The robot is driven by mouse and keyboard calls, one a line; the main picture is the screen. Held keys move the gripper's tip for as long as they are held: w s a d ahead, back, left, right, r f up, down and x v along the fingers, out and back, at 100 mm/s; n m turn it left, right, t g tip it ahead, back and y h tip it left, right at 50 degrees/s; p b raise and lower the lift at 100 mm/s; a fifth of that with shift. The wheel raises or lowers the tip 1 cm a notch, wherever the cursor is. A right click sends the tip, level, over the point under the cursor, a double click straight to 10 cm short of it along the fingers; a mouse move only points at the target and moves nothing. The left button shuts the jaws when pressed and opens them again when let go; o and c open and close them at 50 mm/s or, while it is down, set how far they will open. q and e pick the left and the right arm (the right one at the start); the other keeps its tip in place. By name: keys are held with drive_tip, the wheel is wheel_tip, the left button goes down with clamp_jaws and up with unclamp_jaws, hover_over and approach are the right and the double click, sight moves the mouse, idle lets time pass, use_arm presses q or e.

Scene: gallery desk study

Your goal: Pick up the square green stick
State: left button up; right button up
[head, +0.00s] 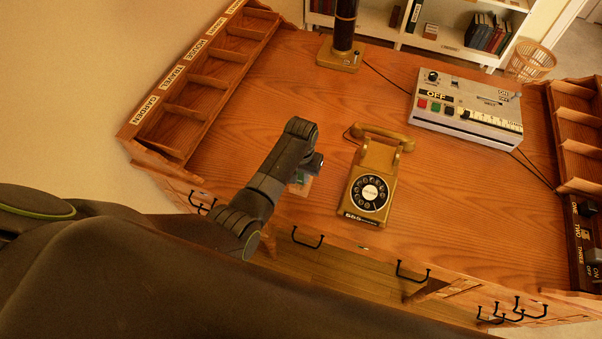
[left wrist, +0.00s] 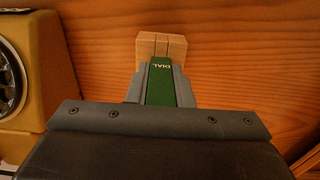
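The square green stick (left wrist: 161,84) bears the word DIAL and lies between the two grey fingers of my left gripper (left wrist: 161,78). The fingers press close on both its sides. Its far end meets a small pale wooden block (left wrist: 161,45) with dark grooves; I cannot tell whether it still sits in the block. In the head view a bit of green (head: 300,177) shows beside my left gripper (head: 312,165), over the desk's front left part, and the block (head: 304,189) is partly hidden by the arm. My right gripper is not in view.
A yellow dial telephone (head: 370,185) stands just right of my left gripper and also shows in the left wrist view (left wrist: 35,62). A grey console (head: 466,108) and a lamp base (head: 340,58) stand farther back. Labelled pigeonholes (head: 205,75) line the left edge. The desk (head: 470,215) is bare at front right.

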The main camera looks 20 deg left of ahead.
use_arm(q)
clamp_jaws()
wheel_tip(320, 180, up, 10)
drive_tip(key=shift+b, duration=0.5)
